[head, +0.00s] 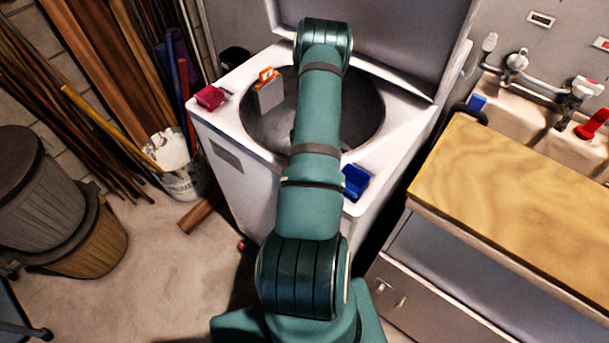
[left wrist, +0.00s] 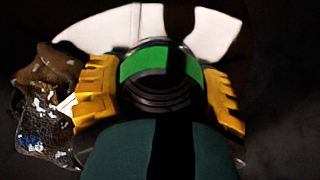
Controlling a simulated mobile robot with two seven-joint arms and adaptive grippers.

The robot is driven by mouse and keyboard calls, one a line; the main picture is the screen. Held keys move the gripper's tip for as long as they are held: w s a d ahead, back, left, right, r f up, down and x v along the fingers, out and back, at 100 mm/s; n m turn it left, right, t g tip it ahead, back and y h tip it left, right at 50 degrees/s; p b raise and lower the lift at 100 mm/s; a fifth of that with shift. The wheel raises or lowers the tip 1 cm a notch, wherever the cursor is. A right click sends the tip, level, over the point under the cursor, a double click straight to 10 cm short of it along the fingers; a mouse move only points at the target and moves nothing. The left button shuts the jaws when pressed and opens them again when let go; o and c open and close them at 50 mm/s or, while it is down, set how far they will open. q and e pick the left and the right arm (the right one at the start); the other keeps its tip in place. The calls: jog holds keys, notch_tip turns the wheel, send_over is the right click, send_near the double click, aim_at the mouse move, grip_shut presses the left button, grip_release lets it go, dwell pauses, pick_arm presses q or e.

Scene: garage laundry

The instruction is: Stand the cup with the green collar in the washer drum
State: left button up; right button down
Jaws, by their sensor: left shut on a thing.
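In the left wrist view my left gripper (left wrist: 160,92) has its yellow fingers shut on the cup with the green collar (left wrist: 146,66). The cup is dark and ringed below its green band, with one finger on each side. My arm hides the cup's lower part, and its base cannot be seen. In the head view my left arm reaches over the washer (head: 228,170), and the gripper and cup are hidden behind it. The washer drum (head: 365,122) is open at the top, with a dark inside. My right gripper is in neither view.
A dark lump with white flecks (left wrist: 45,105) lies left of the gripper. White fins (left wrist: 205,32) stand beyond the cup. A wooden counter (head: 510,185) is right.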

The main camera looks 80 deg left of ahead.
pick_arm(q)
jog(key=shift+f, duration=0.1)
dwell(0.3)
jog(key=shift+d+f, duration=0.15)
jog(key=shift+f, duration=0.15)
jog(key=shift+c, duration=1.4)
jog(key=o, duration=1.3)
jog(key=shift+f, duration=0.1)
jog(key=shift+c, duration=0.2)
jog(key=shift+r, duration=0.25)
notch_tip(320, 180, up, 9)
jog(key=p, duration=0.6)
jog(key=shift+f, duration=0.15)
